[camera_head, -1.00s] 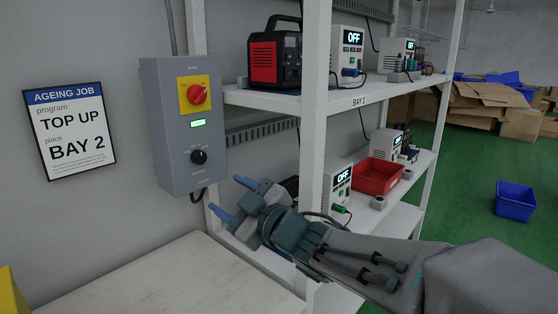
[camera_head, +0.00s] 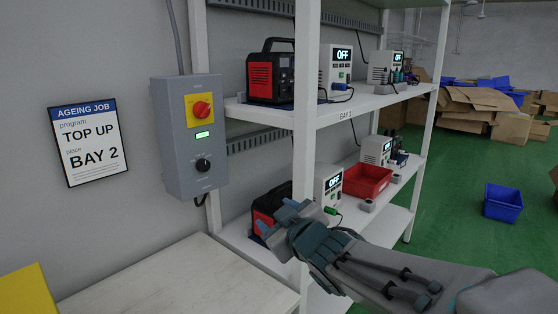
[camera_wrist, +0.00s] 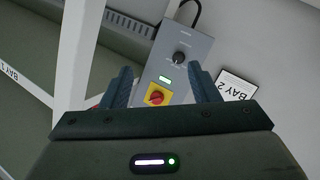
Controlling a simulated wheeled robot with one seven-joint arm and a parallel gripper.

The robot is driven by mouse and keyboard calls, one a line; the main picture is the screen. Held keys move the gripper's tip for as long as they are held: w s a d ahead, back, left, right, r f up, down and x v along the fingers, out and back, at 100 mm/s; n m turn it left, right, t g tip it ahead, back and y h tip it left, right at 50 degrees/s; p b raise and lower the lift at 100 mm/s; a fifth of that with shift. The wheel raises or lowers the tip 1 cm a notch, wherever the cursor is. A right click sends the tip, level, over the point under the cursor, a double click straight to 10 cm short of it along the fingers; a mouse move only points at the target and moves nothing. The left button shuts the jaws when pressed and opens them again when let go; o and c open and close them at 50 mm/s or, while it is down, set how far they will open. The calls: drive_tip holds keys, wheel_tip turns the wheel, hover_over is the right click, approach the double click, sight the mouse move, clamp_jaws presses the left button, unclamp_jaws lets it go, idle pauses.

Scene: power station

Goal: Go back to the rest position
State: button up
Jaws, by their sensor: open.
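My gripper (camera_head: 278,222) is open and empty in the head view, in front of the shelf's lower level. Its two blue fingers point left and it is apart from everything I can see. In the wrist view my gripper (camera_wrist: 160,88) shows its fingers spread, with the grey control box (camera_wrist: 178,62) seen between them at some distance. In the head view the control box (camera_head: 174,150) hangs on the wall, with a red rotary switch (camera_head: 202,109) on a yellow plate, a lit green display and a black knob (camera_head: 203,165).
A white shelf post (camera_head: 306,130) stands close behind my gripper. The shelf bears red power packs (camera_head: 260,75), testers reading OFF and a red bin (camera_head: 368,181). A pale table (camera_head: 180,285) is at front left. A blue crate (camera_head: 503,203) lies on open green floor.

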drive_tip(key=s+d+f+m+g+h+p, duration=0.2)
drive_tip(key=s+d+m+g+h+p, duration=0.45)
drive_tip(key=d, duration=0.65)
drive_tip(key=s+d+f+m+g+p, duration=0.1)
drive_tip(key=s+m+g+p, duration=0.3)
drive_tip(key=s, duration=0.9)
drive_tip(key=shift+s+d+f+g+p, duration=0.25)
drive_tip(key=shift+s+d+g+p, duration=0.1)
drive_tip(key=shift+d+g+p, duration=0.25)
